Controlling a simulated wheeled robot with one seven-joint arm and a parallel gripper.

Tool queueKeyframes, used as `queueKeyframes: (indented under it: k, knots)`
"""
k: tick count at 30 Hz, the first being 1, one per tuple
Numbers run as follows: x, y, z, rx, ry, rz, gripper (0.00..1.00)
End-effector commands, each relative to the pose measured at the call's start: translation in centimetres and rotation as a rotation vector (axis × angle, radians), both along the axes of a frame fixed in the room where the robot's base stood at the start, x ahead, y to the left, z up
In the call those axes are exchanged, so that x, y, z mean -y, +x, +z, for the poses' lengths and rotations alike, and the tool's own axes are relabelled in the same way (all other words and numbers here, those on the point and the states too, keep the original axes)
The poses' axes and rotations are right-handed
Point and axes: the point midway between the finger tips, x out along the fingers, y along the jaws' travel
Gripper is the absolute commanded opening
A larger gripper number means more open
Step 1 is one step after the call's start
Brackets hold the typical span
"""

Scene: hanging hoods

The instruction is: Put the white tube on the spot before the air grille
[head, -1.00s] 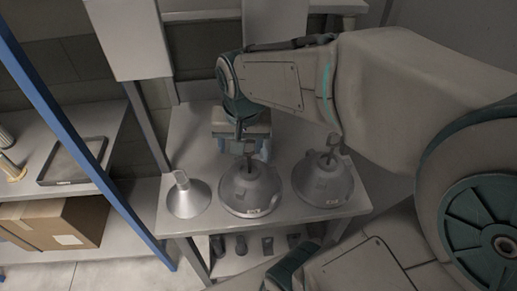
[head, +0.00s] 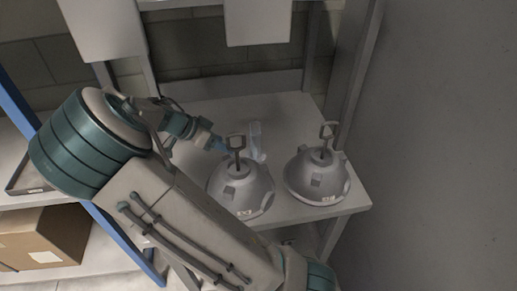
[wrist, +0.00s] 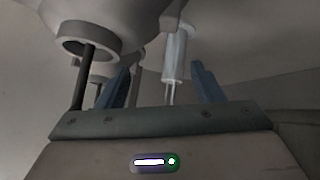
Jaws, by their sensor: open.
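A pale, upright tube (head: 256,139), which looks like the white tube, stands on the table behind the middle hood in the head view; the hood hides part of it. In the wrist view the white tube (wrist: 175,55) shows with a narrower end, in line with the gap between my blue fingers. My gripper (head: 222,146) points right, just left of the tube and close to the hood's handle. In the wrist view my gripper (wrist: 159,68) is open, and I see no finger touching the tube. I cannot make out the air grille or the spot before it.
The middle hood (head: 242,190) and the right hood (head: 318,178) stand on the grey table (head: 285,108), handles up. A wall (head: 430,150) is on the right. A cardboard box (head: 45,238) is on the left shelf. The table's back right is clear.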

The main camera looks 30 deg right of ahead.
Motion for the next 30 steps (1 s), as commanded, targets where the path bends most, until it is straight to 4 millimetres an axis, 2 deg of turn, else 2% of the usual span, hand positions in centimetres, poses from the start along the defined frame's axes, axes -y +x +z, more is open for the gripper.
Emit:
queueKeyframes:
  k: [2, 9, 15, 17, 24, 30]
  knots:
    - [0.5, 0.6, -0.4, 0.034, -0.105, -0.029, 0.61]
    - [0.9, 2.1, 0.2, 0.166, -0.342, -0.082, 0.61]
    - [1.2, 2.5, 0.7, 0.219, -0.412, -0.093, 0.61]
    - [2.0, 2.5, 0.5, 0.220, -0.417, -0.094, 0.61]
    - [6.3, 2.4, -1.3, 0.217, -0.414, -0.097, 0.61]
    - [8.5, 2.4, -2.3, 0.219, -0.413, -0.093, 0.61]
